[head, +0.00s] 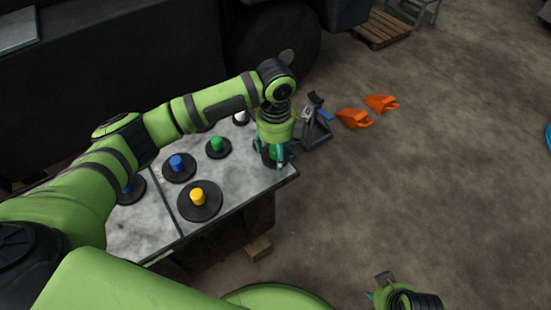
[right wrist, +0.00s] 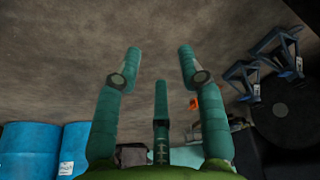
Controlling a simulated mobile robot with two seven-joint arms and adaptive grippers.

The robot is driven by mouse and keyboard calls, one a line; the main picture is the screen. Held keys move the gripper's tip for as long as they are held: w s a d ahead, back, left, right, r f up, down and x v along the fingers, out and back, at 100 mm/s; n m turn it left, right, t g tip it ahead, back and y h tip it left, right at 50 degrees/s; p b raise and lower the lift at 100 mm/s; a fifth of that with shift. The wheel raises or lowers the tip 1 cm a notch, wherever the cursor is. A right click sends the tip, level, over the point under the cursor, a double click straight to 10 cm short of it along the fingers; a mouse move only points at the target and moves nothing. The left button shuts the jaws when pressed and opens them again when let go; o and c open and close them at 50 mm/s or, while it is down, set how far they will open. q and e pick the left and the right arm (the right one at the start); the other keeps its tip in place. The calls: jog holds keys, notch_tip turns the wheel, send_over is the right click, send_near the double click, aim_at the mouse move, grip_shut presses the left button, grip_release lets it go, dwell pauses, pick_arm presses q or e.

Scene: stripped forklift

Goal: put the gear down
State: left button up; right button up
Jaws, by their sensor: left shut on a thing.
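My left gripper (head: 275,157) points down at the far right corner of the grey-topped table (head: 245,178). Its teal fingers are shut on the gear (head: 268,154), of which only a dark part shows between them. The fingers hide most of it, and I cannot tell whether it touches the tabletop. My right gripper (right wrist: 160,75) has its teal fingers spread apart with nothing between them in the right wrist view. In the head view only part of the right arm's end shows at the bottom edge.
Dark discs with coloured knobs stand on the table: yellow (head: 198,197), green (head: 216,145), blue (head: 177,164) and others. A blue-grey stand (head: 315,125) and orange pieces (head: 355,118) are on the floor beyond. Blue barrels (right wrist: 30,150) show in the right wrist view.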

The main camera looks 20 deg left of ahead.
aim_at(276, 159)
pick_arm(q)
notch_tip(276, 159, down, 3)
jog(key=shift+r+b, duration=0.1)
jog(key=shift+b, duration=0.25)
jog(key=shift+f, duration=0.2)
pick_arm(e)
jog(key=v, duration=0.2)
jog(key=shift+w+r, duration=0.15)
jog(key=shift+r, duration=0.3)
pick_arm(q)
jog(key=o, duration=1.1)
jog(key=shift+f, duration=0.15)
jog(key=shift+c, duration=0.2)
pick_arm(e)
jog(key=shift+f, duration=0.2)
